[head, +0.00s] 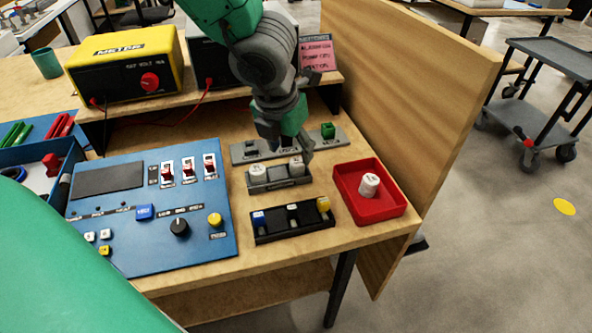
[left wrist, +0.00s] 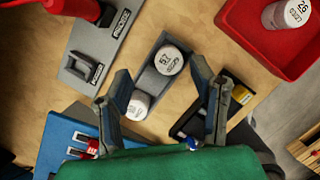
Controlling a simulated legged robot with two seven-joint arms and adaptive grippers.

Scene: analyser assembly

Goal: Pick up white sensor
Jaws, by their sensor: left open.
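Two white cylindrical sensors stand in a grey holder (head: 281,184) on the table, a left one (head: 259,171) and a right one (head: 297,165). In the left wrist view they show as a labelled white sensor (left wrist: 169,60) and a second one (left wrist: 138,106) partly behind a finger. A third white sensor (head: 369,184) stands in the red tray (head: 390,212); it also shows in the left wrist view (left wrist: 290,14). My left gripper (head: 290,152) is open and empty above the grey holder, its fingers on either side of it in the left wrist view. My right gripper is out of view.
A black holder (head: 292,229) with blue, white and yellow pieces is in front of the grey holder. A grey plate (head: 240,153) lies behind it. A blue panel (head: 140,245) is at left, and a wooden partition (head: 400,110) rises at right.

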